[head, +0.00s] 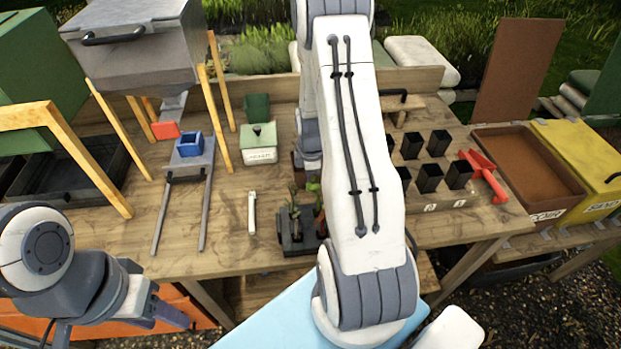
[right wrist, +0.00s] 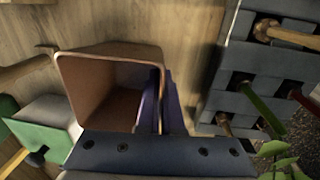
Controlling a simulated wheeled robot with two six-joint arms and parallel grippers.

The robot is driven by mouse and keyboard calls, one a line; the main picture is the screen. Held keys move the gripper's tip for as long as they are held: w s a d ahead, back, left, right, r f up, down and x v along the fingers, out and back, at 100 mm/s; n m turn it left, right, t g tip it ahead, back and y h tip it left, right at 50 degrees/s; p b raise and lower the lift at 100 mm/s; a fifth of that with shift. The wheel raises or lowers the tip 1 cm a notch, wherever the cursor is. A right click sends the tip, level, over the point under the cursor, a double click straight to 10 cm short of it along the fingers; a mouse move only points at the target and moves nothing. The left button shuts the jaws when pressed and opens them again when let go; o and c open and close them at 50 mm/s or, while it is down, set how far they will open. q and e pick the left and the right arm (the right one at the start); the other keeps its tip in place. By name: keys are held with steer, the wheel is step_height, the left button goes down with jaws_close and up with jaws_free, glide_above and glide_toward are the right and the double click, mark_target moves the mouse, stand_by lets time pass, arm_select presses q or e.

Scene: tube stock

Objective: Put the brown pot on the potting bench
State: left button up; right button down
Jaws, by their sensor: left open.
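The brown pot (right wrist: 93,66) is square and shows in the right wrist view with its mouth toward the camera. My right gripper (right wrist: 161,88) has one finger inside the pot and one outside, close together on its right wall. In the head view my right arm covers most of that gripper; a small brown patch beside the arm may be the pot. I cannot tell whether the pot touches the wood below. The wooden bench (head: 225,235) spans the middle of the head view. My left gripper (head: 172,318) is open and empty at the lower left, in front of the bench.
A dark block with plants (head: 291,238) is right of the pot in the wrist view. The front left-middle is mostly clear.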

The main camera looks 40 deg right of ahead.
steer(key=shift+f, duration=0.3)
steer(key=shift+f, duration=0.15)
steer(key=c, duration=1.1)
jaws_free()
